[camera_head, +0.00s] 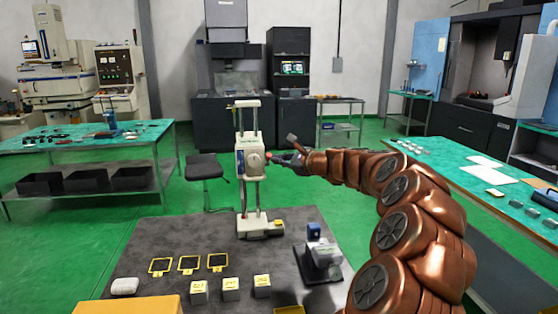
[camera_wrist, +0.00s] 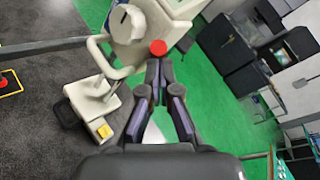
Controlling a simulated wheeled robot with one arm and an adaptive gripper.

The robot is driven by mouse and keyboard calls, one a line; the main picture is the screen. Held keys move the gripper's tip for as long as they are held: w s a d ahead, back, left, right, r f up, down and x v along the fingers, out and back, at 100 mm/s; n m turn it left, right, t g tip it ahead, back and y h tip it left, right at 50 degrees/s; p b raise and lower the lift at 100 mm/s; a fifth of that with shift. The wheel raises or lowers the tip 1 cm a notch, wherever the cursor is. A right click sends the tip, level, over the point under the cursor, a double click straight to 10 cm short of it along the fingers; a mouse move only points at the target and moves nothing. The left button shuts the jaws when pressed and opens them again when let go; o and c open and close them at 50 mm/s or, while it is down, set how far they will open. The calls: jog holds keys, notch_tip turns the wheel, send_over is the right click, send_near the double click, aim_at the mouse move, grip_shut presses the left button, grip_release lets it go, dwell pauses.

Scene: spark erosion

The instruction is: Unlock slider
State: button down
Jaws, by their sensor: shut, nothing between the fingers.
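A tall white height gauge stands upright on the dark mat, with a heavy base (camera_head: 260,228) and two vertical columns. Its white slider (camera_head: 243,158) sits partway up the columns; it also shows in the wrist view (camera_wrist: 135,62). A round red knob (camera_wrist: 158,47) protrudes from the slider's side. My gripper (camera_head: 275,158) reaches in from the right at knob height. Its fingers are shut with nothing between them; the tips (camera_wrist: 158,66) are right at the red knob. I cannot tell whether they press on it.
White labelled blocks (camera_head: 231,289), yellow-framed dark squares (camera_head: 189,265) and a small grey-blue device (camera_head: 319,255) are on the mat (camera_head: 160,240). A black stool (camera_head: 205,168) stands behind. Green-topped benches flank both sides (camera_head: 60,138), (camera_head: 450,160).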

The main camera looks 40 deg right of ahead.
jog(key=shift+w+d+r+p, duration=0.2)
jog(key=shift+w+r+p, duration=0.2)
jog(key=shift+r+p, duration=0.25)
jog(key=shift+w+d+r+p, duration=0.15)
jog(key=shift+w+r+p, duration=0.25)
jog(key=shift+p, duration=0.45)
jog(key=shift+w, duration=0.1)
jog(key=shift+d, duration=0.1)
jog(key=s+d+r+b, duration=0.1)
jog(key=s+d+r, duration=0.1)
jog(key=s, duration=0.3)
jog(key=s+d+r, duration=0.2)
jog(key=s+r, duration=0.1)
jog(key=s, duration=0.3)
jog(key=shift+d+b, duration=0.35)
jog(key=shift+d, duration=0.05)
jog(key=shift+r, duration=0.1)
